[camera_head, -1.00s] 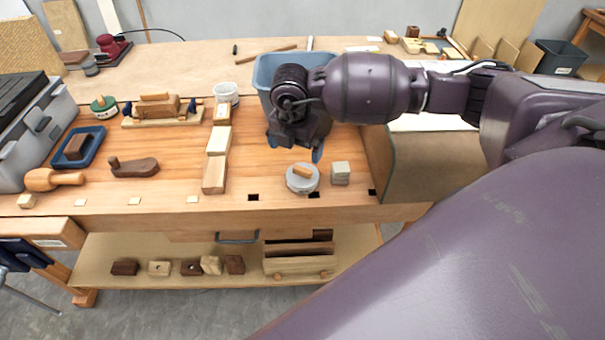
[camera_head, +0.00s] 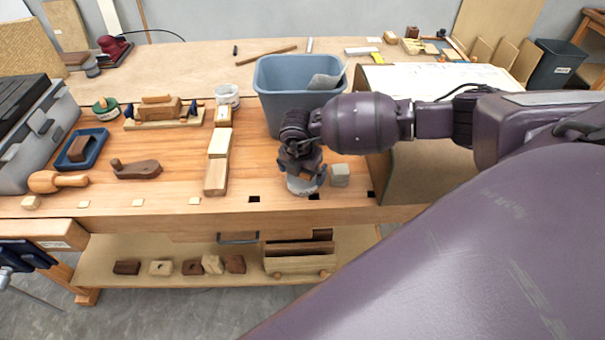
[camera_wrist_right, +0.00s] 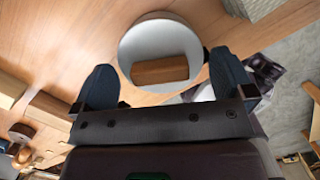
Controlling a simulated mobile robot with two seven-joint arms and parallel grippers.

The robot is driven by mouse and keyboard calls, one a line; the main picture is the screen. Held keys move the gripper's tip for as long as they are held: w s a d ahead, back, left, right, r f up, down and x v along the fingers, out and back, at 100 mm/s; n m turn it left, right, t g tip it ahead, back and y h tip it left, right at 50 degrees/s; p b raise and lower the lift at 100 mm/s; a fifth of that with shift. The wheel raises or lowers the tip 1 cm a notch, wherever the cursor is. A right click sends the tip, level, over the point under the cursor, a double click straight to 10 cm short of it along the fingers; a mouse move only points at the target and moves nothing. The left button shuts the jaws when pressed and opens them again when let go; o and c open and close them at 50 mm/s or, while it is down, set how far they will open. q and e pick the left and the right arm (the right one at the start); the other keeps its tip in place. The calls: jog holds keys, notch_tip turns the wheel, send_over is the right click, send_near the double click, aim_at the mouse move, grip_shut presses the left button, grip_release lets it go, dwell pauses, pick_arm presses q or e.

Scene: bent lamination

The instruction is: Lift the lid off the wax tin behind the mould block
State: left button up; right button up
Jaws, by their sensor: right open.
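The wax tin (camera_head: 303,188) is a round, light grey tin near the front edge of the bench, partly covered by my right gripper in the head view. Its pale round lid (camera_wrist_right: 150,40) has a wooden bar handle (camera_wrist_right: 160,70) on top and fills the middle of the wrist view. My right gripper (camera_head: 304,174) is directly above the tin. In the wrist view the open right gripper (camera_wrist_right: 164,80) has one dark blue finger on each side of the handle, with gaps to it. I cannot tell which piece is the mould block. My left gripper is out of view.
A small grey-green block (camera_head: 340,176) stands just right of the tin. A blue bin (camera_head: 290,95) is behind my right wrist. Pale wood blocks (camera_head: 216,176) lie to the left, with clear bench between.

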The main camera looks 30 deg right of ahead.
jog(key=shift+f, duration=0.3)
jog(key=shift+c, duration=0.2)
jog(key=c, duration=0.5)
